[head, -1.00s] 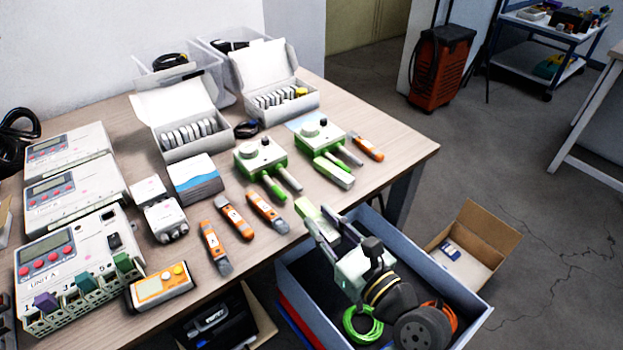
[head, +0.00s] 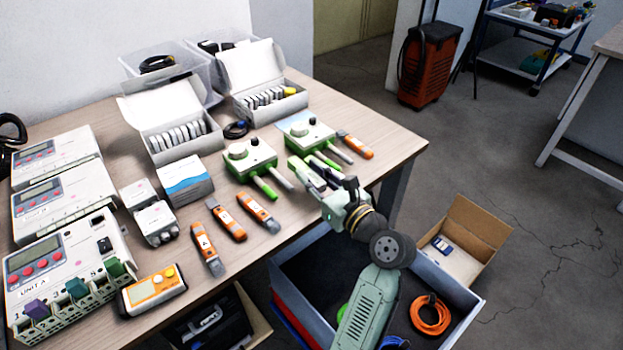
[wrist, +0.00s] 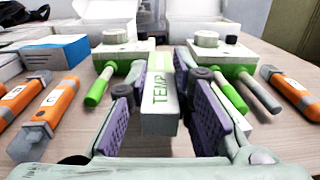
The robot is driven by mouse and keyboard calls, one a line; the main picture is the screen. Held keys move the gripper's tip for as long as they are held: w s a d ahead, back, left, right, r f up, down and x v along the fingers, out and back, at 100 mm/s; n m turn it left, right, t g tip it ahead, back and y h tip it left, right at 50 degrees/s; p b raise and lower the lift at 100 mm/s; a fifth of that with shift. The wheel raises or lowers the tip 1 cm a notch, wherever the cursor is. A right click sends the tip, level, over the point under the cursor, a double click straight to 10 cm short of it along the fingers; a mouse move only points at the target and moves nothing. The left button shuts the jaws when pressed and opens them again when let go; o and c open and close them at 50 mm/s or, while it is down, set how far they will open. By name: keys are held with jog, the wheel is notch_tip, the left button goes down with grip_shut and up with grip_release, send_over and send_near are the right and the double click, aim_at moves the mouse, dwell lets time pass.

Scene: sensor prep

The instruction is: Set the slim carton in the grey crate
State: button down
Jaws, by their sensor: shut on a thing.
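My gripper (head: 313,177) is shut on the slim carton (wrist: 159,97), white and green with "TEMP" on its face. In the wrist view the carton stands between the two purple finger pads. In the head view my gripper is by the table's right front edge, close to the green sensor units, and its fingers partly hide the carton. Whether the carton touches the table is hard to tell. The grey crate (head: 466,303), blue-grey and open, is below and right of the table edge; my arm hides part of its inside.
The crate holds an orange cable coil (head: 430,314) and a partly hidden green one. Green sensor units (head: 250,160) and orange pen-like testers (head: 257,212) lie near my gripper. A cardboard box (head: 466,243) stands beyond the crate.

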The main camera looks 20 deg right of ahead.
jog(key=shift+w+d+f, duration=0.1)
jog(key=shift+w+d, duration=0.1)
jog(key=shift+w, duration=0.35)
jog(key=shift+w+d, duration=0.15)
jog(key=shift+w, duration=0.35)
notch_tip(320, 180, down, 2)
jog(key=shift+s+f+p, duration=0.15)
jog(key=shift+f+p, duration=0.1)
jog(key=shift+p, duration=0.7)
jog(key=shift+f, duration=0.3)
jog(key=shift+f, duration=0.15)
jog(key=c, duration=1.4)
grip_release()
jog(key=shift+f+b, duration=0.15)
jog(key=shift+b, duration=0.35)
